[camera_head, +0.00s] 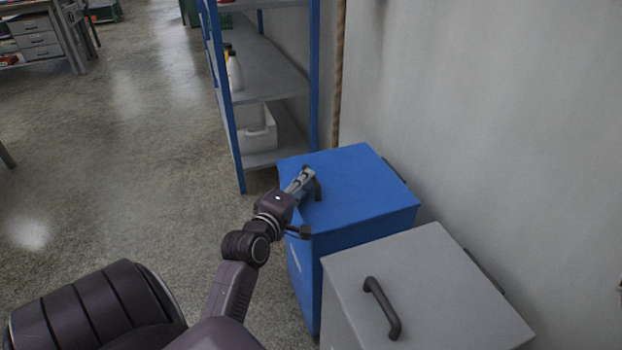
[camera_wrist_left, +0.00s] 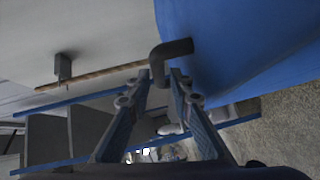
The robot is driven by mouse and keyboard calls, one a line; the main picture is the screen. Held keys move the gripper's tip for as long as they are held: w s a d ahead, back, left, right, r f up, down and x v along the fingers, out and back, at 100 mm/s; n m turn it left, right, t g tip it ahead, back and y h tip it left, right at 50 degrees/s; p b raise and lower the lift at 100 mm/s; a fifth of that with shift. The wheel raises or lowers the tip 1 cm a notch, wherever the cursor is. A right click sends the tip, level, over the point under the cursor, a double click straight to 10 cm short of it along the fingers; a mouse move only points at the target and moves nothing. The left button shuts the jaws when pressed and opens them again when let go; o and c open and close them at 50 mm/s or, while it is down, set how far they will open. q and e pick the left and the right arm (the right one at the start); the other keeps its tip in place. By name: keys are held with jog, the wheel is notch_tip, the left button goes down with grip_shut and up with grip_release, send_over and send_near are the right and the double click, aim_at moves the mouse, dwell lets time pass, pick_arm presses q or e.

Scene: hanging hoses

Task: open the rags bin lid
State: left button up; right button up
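A blue bin (camera_head: 365,190) with a flat lid stands against the wall, and a grey bin (camera_head: 440,275) stands beside it, nearer me. Both lids look closed. I cannot read a label that tells which one is for rags. The blue lid has a dark bar handle (camera_head: 317,188) near its left edge; it also shows in the left wrist view (camera_wrist_left: 170,52). My left gripper (camera_head: 306,176) is at this handle. In the wrist view its two fingers (camera_wrist_left: 163,76) are apart, with one end of the handle between or just past the tips. My right gripper is not in view.
The grey lid has its own dark handle (camera_head: 383,308). A blue-framed shelf (camera_head: 265,70) with bottles and a white container stands behind the blue bin. The wall (camera_head: 500,120) is close on the right. The floor (camera_head: 130,150) at left is open.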

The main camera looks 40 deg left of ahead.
pick_arm(q)
jog(key=shift+b+x, duration=0.35)
jog(key=shift+x, duration=1.5)
jog(key=shift+c, duration=0.5)
grip_shut()
